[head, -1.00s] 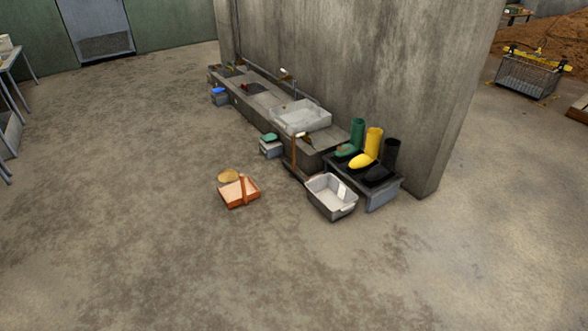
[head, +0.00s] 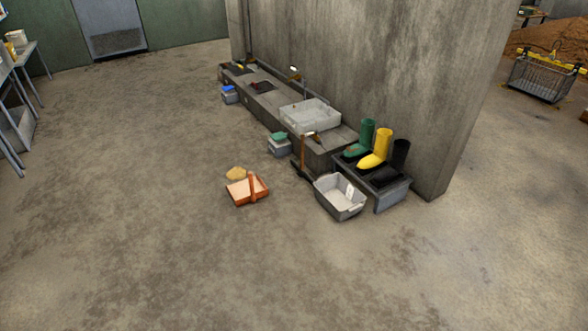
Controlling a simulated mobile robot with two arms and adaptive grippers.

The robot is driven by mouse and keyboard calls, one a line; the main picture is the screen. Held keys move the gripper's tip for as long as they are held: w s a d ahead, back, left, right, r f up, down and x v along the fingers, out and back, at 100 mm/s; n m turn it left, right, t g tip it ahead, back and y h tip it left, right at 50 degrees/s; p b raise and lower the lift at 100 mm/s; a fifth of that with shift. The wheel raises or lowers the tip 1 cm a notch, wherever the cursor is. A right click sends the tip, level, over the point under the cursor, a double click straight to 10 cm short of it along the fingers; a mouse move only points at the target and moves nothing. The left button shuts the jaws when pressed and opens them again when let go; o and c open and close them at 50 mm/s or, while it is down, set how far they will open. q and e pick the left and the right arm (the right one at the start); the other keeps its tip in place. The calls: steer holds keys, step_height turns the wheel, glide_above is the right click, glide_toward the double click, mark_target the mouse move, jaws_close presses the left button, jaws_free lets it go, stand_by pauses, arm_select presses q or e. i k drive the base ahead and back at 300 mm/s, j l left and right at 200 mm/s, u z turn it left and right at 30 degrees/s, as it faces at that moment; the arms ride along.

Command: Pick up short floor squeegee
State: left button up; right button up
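What looks like the short floor squeegee (head: 304,152) stands by the near end of the concrete trough, with a thin brown upright handle and a dark foot near the floor. It is small and far off, and its foot is partly hidden by the grey tub in front. I cannot tell whether its handle touches the trough. Neither of my grippers is in view.
A grey tub (head: 341,204) and an orange tray (head: 241,195) sit on the floor in front. A tan heap (head: 236,173) lies behind the tray. Boots (head: 377,150) stand on a low bench (head: 394,194). A grey box (head: 279,149) stands left. The foreground floor is clear.

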mark_target(303, 173)
steer(key=i+u, duration=0.25)
steer(key=i, duration=3.2)
steer(key=j+u, duration=0.05)
steer(key=j, duration=0.05)
